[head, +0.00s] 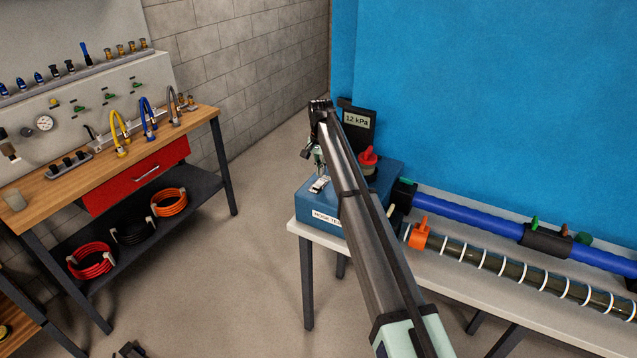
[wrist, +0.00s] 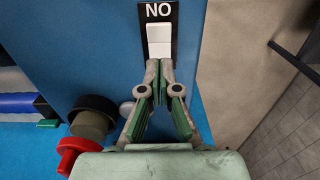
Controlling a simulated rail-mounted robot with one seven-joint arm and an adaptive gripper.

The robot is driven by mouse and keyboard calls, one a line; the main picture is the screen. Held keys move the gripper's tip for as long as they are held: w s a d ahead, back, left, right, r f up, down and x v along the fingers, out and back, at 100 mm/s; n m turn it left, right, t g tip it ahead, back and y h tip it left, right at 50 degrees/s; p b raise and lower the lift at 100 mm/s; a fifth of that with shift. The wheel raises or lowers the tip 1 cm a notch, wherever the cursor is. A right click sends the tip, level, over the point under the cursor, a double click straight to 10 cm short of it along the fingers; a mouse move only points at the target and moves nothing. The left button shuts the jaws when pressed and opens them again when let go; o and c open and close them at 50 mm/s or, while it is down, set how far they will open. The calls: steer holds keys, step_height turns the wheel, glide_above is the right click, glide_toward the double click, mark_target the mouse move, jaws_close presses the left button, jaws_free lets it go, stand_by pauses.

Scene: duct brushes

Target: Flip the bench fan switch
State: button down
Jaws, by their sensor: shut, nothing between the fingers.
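The white rocker switch (wrist: 159,40) sits on a black plate whose visible letters read "NO" in the wrist view. It is on top of the blue box (head: 315,205), and shows small and pale in the head view (head: 320,184). My gripper (wrist: 160,66) is shut and empty. Its fingertips are at the lower edge of the switch in the wrist view; I cannot tell whether they touch it. In the head view my gripper (head: 319,168) points down over the box, and my arm hides part of the box.
A red knob (head: 368,158) and a black display reading "12 kPa" (head: 358,119) stand on the box near my arm. A blue hose (head: 470,212) and a clear ribbed hose (head: 500,266) run right along the bench. A wooden workbench (head: 85,175) stands at left, with open floor between.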

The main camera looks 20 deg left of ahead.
mark_target(320, 182)
steer(key=shift+r+p, duration=0.65)
steer(key=shift+r, duration=1.3)
steer(key=shift+f, duration=0.1)
